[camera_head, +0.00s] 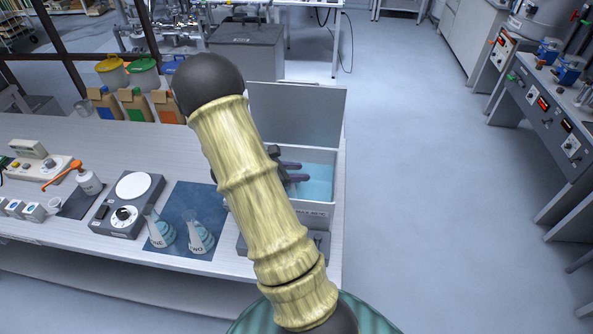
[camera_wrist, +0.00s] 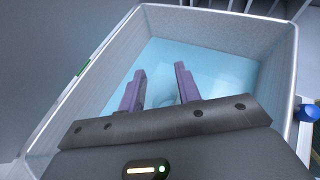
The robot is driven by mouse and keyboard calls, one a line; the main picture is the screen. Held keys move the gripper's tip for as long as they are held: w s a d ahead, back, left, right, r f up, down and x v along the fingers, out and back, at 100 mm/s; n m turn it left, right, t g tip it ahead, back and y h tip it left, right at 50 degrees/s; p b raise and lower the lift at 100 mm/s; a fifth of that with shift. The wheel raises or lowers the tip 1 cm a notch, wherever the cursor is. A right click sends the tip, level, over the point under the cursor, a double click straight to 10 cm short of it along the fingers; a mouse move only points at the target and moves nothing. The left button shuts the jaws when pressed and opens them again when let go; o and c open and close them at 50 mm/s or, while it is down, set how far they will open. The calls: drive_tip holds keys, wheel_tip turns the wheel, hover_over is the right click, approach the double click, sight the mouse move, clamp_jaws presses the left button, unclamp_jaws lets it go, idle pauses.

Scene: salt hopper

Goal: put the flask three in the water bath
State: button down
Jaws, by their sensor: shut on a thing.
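Flask one (camera_head: 160,233) and flask two (camera_head: 200,236) stand upright on the blue mat (camera_head: 197,194).
The bath's lid (camera_head: 300,115) stands upright behind it. Bottles with coloured caps (camera_head: 144,75) stand at the back. Open floor lies to the right.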

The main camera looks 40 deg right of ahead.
drive_tip(key=shift+f, duration=0.15)
drive_tip(key=c, duration=1)
unclamp_jaws()
drive_tip(key=shift+r, duration=0.2)
drive_tip(key=b+v, duration=0.2)
drive_tip(key=v, duration=1)
